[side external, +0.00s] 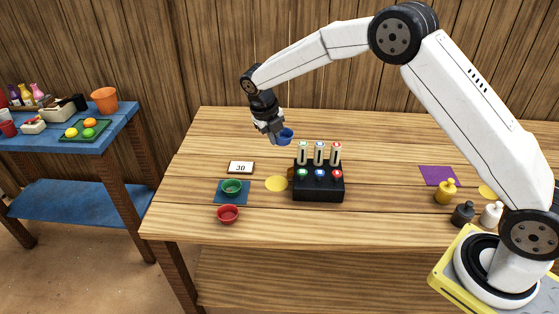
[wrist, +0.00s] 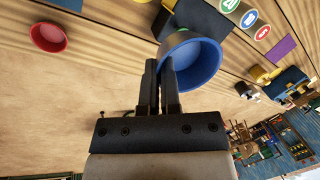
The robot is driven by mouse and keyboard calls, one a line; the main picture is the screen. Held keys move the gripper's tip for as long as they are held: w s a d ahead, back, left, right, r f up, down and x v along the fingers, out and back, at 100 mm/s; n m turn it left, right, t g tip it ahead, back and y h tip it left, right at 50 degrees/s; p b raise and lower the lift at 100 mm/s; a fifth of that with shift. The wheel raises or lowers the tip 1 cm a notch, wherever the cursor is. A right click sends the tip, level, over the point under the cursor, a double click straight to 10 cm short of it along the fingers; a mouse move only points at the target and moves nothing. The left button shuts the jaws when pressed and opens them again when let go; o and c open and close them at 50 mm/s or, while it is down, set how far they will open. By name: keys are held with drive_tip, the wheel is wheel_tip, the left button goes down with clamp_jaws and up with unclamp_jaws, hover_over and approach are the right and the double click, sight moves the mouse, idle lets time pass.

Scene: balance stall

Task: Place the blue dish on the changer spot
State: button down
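The blue dish (side external: 285,137) is up in the air above the back middle of the table. My gripper (side external: 277,138) is shut on its rim. In the wrist view, the two fingers (wrist: 160,80) pinch the near left wall of the blue dish (wrist: 207,62), and the dish looks empty. No spot is labelled as the changer spot. A round yellow spot (side external: 276,184) lies bare on the table left of the black box, and another yellow spot (side external: 486,191) lies at the right, partly hidden by my arm.
A black box (side external: 318,190) with three upright tubes and coloured buttons stands mid-table. A green dish (side external: 232,187) sits on a blue mat (side external: 220,198), near a "30" sign (side external: 241,168). A red dish (side external: 228,214) is in front. A purple mat (side external: 438,176) and small weights (side external: 463,213) are right.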

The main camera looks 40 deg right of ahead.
drive_tip(key=w+n, duration=0.2)
drive_tip(key=w, duration=0.1)
hover_over(272, 187)
wheel_tip(272, 187, down, 9)
drive_tip(key=shift+m, duration=0.3)
drive_tip(key=shift+w+a+f, duration=0.1)
drive_tip(key=shift+a+f, duration=0.05)
drive_tip(key=shift+f, duration=1.1)
drive_tip(key=shift+a+f, duration=0.15)
drive_tip(key=shift+f, duration=1.05)
drive_tip(key=shift+f, duration=0.1)
drive_tip(key=shift+f, duration=1.85)
drive_tip(key=shift+f, duration=0.2)
drive_tip(key=c, duration=0.8)
unclamp_jaws()
drive_tip(key=shift+r, duration=0.1)
drive_tip(key=v, duration=1.2)
drive_tip(key=shift+s+r, duration=0.1)
drive_tip(key=shift+s, duration=0.1)
